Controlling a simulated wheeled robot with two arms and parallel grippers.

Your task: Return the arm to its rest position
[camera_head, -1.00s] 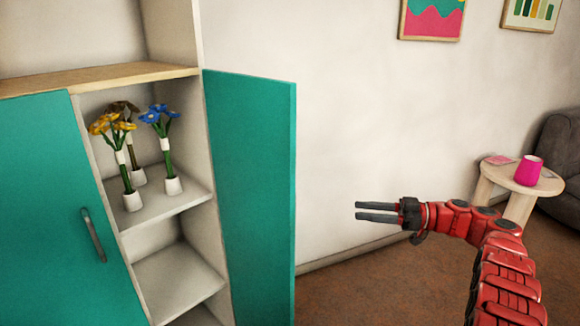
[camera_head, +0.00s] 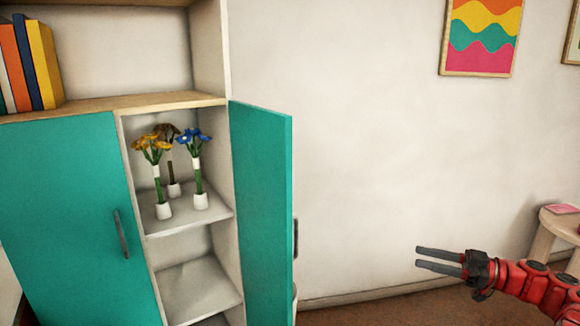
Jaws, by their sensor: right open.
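My right gripper (camera_head: 440,257) is at the lower right, in front of the bare wall. Its two dark fingers point left, parallel and apart, with nothing between them. My red right arm (camera_head: 535,285) comes in from the right edge. The gripper is to the right of the open cabinet door and clear of it. My left gripper is not in view.
A cabinet has its left teal door (camera_head: 70,220) shut and its right teal door (camera_head: 262,215) open. Yellow flowers (camera_head: 153,145), brown flowers (camera_head: 167,132) and blue flowers (camera_head: 195,142) stand in white bases on an inner shelf.

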